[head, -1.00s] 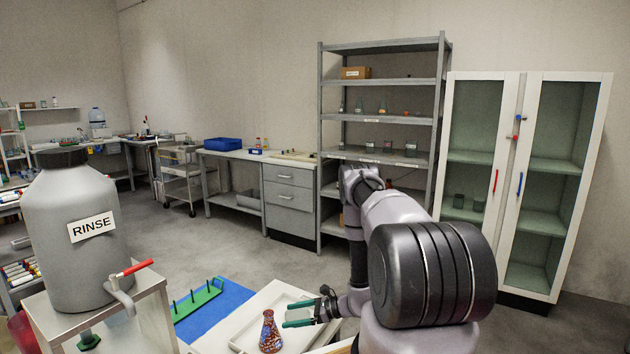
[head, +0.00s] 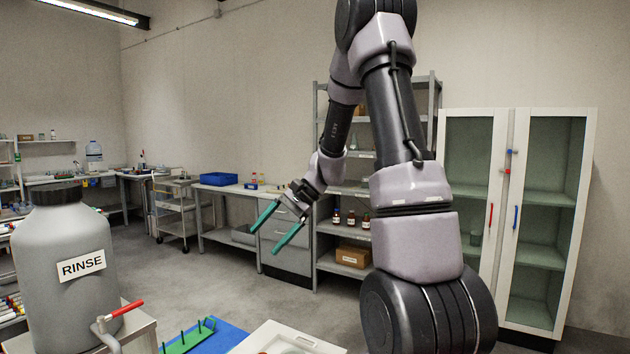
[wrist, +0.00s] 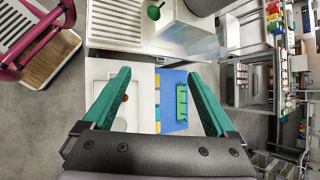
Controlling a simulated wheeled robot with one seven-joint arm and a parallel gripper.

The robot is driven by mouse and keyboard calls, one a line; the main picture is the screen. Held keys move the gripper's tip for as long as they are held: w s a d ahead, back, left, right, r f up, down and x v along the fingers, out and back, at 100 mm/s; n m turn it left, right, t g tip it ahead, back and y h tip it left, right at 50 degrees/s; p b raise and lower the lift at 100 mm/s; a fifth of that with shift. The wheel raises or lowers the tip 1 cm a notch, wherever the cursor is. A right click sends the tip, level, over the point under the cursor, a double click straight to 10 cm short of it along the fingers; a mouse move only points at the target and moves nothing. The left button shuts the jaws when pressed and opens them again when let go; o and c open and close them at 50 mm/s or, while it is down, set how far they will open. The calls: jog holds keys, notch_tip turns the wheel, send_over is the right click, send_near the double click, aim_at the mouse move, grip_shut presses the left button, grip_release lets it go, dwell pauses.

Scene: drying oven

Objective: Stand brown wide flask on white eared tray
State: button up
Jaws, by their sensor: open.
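The white eared tray (head: 262,331) shows at the bottom edge of the head view, mostly cut off. In the wrist view the tray (wrist: 147,85) lies at left centre, partly behind a finger. A small reddish-brown round shape, seemingly the brown wide flask (wrist: 125,98), shows within the tray's outline beside the left finger. It looks upright from above; its base is hidden. My gripper (head: 264,241) has green fingers spread wide, with nothing between them. It is raised well above the tray; it also shows in the wrist view (wrist: 159,73).
A blue mat (head: 222,334) with a green peg rack (head: 190,338) lies left of the tray. A large grey RINSE container (head: 62,285) with a red-handled tap stands further left. A shelf unit and glass cabinet (head: 520,215) stand behind. The air around my gripper is clear.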

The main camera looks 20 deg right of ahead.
jog(key=s+d+r+n+t+h, duration=0.2)
jog(key=s+r+n+t+h, duration=0.1)
jog(key=s+r, duration=0.5)
jog(key=s+d+r+n+t+h, duration=0.2)
jog(key=s+r, duration=0.6)
jog(key=s, duration=0.4)
jog(key=shift+r+n+t+h, duration=0.35)
jog(key=shift+n+t+h, duration=0.15)
jog(key=shift+t+h, duration=0.35)
